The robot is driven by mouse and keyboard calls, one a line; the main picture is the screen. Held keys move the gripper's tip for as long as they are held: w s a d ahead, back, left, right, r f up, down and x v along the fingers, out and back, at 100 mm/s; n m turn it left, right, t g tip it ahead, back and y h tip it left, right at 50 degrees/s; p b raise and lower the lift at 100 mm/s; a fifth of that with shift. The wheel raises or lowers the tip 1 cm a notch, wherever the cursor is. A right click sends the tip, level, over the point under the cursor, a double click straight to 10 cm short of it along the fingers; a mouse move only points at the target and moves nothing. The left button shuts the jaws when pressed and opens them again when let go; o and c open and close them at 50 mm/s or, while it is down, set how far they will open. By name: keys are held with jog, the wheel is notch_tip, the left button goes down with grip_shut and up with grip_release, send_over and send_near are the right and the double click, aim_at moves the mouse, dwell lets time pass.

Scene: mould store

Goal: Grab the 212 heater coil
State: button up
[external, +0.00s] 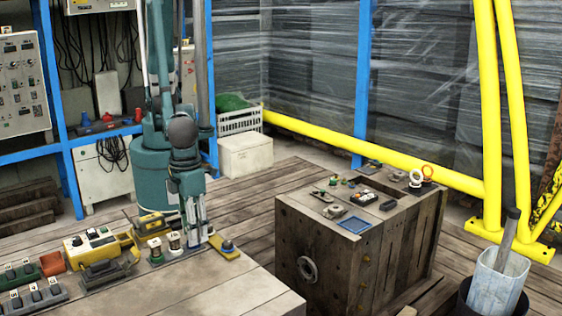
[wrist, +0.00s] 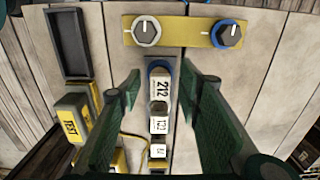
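The 212 heater coil (wrist: 160,88) is a small cylinder with a white label reading "212". In the wrist view it stands at the top end of a dark rail (wrist: 173,68), first in a row of labelled coils. My gripper (wrist: 161,75) is open, with one green finger pad on each side of the row. The 212 coil shows between the fingers, with space on both sides. In the external view my gripper (external: 197,238) points down at the right end of the coil row and hides part of it. I cannot tell its exact height above the coil.
Two more labelled coils (wrist: 158,124) (wrist: 157,151) stand behind the 212 coil. A yellow plate with two knobs (wrist: 187,31) lies just beyond the rail. A black tray (wrist: 70,42) and a yellow box marked TEST (wrist: 72,128) are at left. Bare planks (wrist: 265,85) are at right.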

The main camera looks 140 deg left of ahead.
jog(key=shift+c, duration=0.3)
jog(key=c, duration=1)
jog(key=shift+r, duration=0.2)
jog(key=shift+r+p, duration=1.05)
jog(key=shift+r, duration=3.75)
